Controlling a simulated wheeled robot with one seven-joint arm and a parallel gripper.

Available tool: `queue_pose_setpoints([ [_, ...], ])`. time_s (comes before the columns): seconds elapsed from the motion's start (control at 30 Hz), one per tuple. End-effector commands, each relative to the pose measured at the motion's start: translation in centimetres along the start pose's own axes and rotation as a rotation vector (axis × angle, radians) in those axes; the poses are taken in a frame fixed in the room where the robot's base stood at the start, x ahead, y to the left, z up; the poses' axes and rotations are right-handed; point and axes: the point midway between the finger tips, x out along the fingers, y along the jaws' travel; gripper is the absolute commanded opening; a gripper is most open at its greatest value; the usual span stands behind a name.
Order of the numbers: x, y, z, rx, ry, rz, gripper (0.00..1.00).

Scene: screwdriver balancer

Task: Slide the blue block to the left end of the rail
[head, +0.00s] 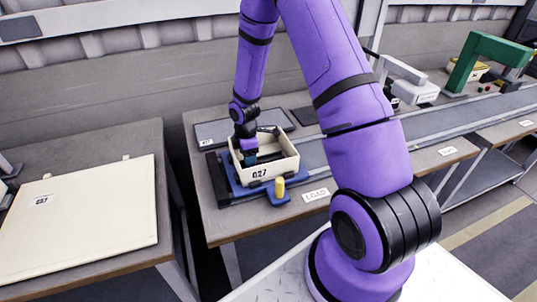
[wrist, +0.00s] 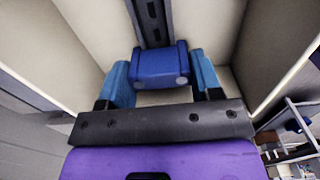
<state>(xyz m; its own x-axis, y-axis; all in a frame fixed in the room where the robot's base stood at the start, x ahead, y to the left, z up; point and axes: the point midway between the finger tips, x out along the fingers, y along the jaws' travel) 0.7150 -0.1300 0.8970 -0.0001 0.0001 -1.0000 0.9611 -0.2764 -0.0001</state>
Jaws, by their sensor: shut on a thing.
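The blue block (wrist: 160,66) sits on a dark slotted rail (wrist: 152,20) inside a cream bin marked 027 (head: 264,176). In the wrist view the rail runs up from the block to the top edge; its other end is hidden behind the block and gripper. My gripper (wrist: 161,72) has its light-blue fingers on either side of the block and is shut on it. In the head view my gripper (head: 249,156) reaches down into the left part of the bin, and the block cannot be made out clearly there.
The bin's walls (wrist: 225,25) stand close on both sides of my gripper. A grey conveyor (head: 460,114) extends right. A cream panel (head: 80,218) lies on the left table.

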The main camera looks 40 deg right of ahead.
Motion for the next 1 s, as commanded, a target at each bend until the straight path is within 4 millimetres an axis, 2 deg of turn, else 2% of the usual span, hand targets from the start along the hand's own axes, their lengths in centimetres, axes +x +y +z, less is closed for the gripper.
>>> queue_pose_setpoints([
  [0.03, -0.03, 0.05, -0.05, -0.001, 0.001, 0.002, 0.35],
  [0.07, -0.03, 0.05, -0.05, -0.001, 0.001, 0.002, 0.66],
  [0.17, -0.02, 0.04, -0.04, 0.000, 0.001, 0.001, 0.88],
  [1.0, -0.35, 0.02, 0.11, 0.000, 0.000, 0.001, 0.88],
])
